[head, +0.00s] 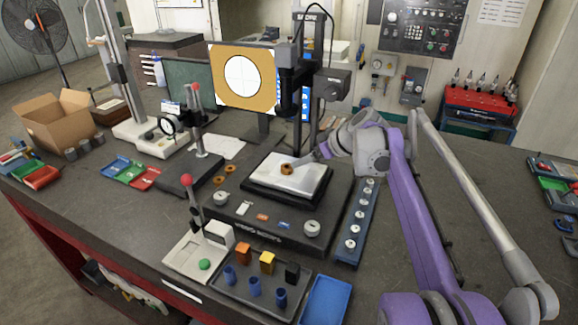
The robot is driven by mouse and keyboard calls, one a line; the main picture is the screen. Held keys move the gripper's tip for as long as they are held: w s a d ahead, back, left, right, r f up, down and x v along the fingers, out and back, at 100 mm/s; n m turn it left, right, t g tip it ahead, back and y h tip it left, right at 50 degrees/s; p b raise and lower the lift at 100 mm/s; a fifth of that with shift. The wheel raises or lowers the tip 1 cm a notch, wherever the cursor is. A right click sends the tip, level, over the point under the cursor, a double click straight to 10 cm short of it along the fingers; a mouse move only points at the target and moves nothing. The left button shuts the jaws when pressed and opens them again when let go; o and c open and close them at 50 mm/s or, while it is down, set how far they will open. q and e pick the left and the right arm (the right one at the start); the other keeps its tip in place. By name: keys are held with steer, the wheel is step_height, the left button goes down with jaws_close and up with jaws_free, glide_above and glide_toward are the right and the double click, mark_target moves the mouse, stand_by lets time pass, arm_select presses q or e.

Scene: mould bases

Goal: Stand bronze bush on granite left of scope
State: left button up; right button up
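A small bronze bush (287,169) sits on the pale stage plate (302,181) of the scope (250,222), below its lens column. The scope's monitor (243,77) shows a large bronze ring with a white centre. My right gripper (299,163) reaches in from the right, at the bush's right side. Its fingers are too small to tell whether they grip it. My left gripper is out of view.
A blue rail of metal parts (346,252) lies right of the scope. A tray of coloured blocks (252,290) sits in front. The left-front top has bare room.

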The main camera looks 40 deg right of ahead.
mark_target(285, 167)
steer(key=x, duration=1)
steer(key=shift+w, duration=0.2)
steer(key=shift+r, duration=0.1)
jaws_close()
